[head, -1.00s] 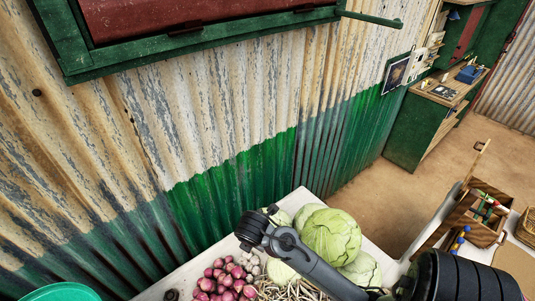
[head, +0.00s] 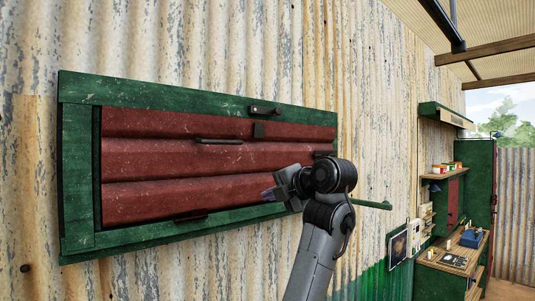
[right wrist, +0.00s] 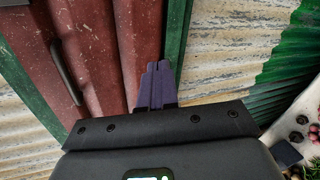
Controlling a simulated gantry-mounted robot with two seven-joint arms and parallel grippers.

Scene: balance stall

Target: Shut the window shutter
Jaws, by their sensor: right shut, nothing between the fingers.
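The window shutter (head: 150,205) is a dark red ribbed panel lying within a green wooden frame (head: 78,180) on the wall. I cannot tell whether it sits fully flush. It has a dark bar handle (head: 218,141) in its upper part, which also shows in the right wrist view (right wrist: 65,72). A small metal latch piece (head: 263,109) is on the top frame rail. My right gripper (head: 269,194) is shut and empty at the shutter's lower right. In the right wrist view its fingertips (right wrist: 156,68) overlap the shutter's edge beside the frame; contact is unclear. My left gripper is not in view.
Corrugated wall (head: 375,90) surrounds the frame. A green cabinet (head: 440,280) with a worktop stands to the right. The right wrist view shows vegetables (right wrist: 305,130) on a pale table at its right edge.

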